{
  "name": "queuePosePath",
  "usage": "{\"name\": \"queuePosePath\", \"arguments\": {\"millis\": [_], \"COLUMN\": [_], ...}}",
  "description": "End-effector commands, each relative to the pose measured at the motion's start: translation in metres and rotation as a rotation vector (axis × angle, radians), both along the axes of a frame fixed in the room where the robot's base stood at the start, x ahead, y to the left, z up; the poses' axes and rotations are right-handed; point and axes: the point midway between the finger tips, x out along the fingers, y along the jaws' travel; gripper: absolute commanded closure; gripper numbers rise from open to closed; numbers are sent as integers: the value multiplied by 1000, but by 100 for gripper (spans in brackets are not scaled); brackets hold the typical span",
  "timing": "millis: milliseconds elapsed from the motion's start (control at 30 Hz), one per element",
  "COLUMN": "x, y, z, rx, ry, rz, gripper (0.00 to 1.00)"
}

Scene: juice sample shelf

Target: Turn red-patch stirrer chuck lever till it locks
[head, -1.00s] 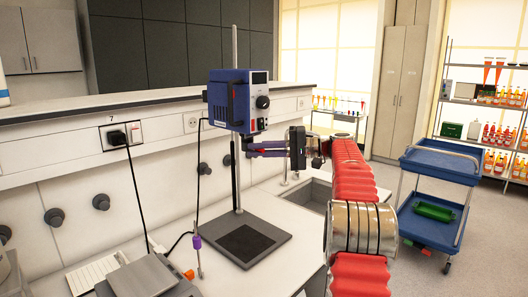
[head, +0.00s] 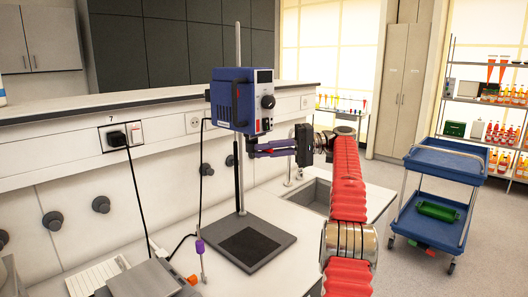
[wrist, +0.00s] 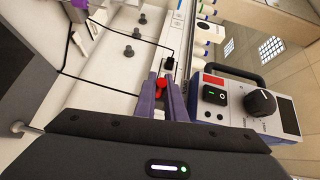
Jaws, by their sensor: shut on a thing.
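The stirrer (head: 232,100) is a blue and grey box with a black knob, held on an upright rod over a dark base plate. In the wrist view its panel carries a red patch (wrist: 213,79). Below the box, my gripper (head: 256,150) reaches in from the right with purple-blue fingers. In the wrist view the red lever (wrist: 161,85) lies between the fingertips, and my gripper is shut on it. The chuck itself is mostly hidden by the fingers, and its locking state cannot be seen.
A grey bench device (head: 150,278) is at front left. A sink (head: 312,194) lies behind my arm. A blue trolley (head: 440,165) stands right.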

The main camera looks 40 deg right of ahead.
Motion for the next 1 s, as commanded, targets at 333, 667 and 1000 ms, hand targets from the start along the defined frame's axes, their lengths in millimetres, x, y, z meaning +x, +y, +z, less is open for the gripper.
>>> {"name": "queuePosePath", "arguments": {"millis": [333,667,1000], "x": [-4,-6,-6], "y": [-12,-13,-16], "z": [-2,0,2], "rx": [1,0,18], "ry": [-1,-3,17], "rz": [-22,-24,-37], "gripper": [85,72,93]}}
